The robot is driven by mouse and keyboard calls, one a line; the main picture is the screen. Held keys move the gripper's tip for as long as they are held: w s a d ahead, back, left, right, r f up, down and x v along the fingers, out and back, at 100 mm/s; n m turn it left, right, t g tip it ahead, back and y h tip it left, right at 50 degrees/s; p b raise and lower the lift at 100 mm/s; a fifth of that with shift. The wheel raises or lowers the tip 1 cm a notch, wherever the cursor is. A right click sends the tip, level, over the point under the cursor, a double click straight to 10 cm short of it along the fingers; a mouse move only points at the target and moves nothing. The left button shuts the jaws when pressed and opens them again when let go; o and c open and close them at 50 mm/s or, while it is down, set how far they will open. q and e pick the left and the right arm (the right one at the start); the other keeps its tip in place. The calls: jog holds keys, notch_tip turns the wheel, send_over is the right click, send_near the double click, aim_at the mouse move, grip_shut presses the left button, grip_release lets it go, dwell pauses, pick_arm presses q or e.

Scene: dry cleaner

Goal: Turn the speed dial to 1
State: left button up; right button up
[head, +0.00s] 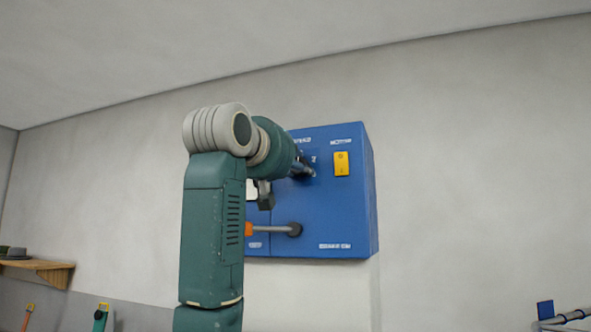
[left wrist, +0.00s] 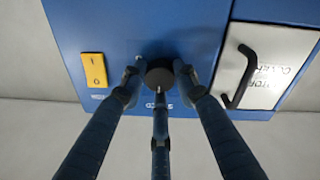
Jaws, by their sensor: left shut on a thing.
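The blue control box (head: 350,220) hangs on the wall. Its round dark dial (left wrist: 159,76) shows in the left wrist view, with a pale pointer mark on it. My left gripper (left wrist: 160,72) has its fingers around the dial and is shut on it. In the head view my left gripper (head: 303,169) reaches the box's upper part, and the arm and fingers hide the dial. Small white numerals show just right of the fingers, including what looks like a 2. I cannot tell which number the pointer faces. My right gripper is not in view.
A yellow rocker switch (head: 342,163) is right of the dial. A lever with an orange grip (head: 249,229) sticks out below. A white cover (left wrist: 252,68) with a dark handle (left wrist: 240,75) is beside the dial. A wooden shelf (head: 40,268) is far left.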

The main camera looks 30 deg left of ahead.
pick_arm(q)
jog(key=shift+w+d+f, duration=0.1)
jog(key=shift+w+f, duration=0.1)
jog(key=shift+f, duration=0.2)
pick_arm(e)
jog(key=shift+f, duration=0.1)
pick_arm(q)
jog(key=o, duration=1.1)
jog(key=shift+s, duration=0.1)
jog(key=shift+o, duration=0.3)
jog(key=shift+r, duration=0.15)
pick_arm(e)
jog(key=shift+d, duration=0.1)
pick_arm(q)
jog(key=v, duration=1.2)
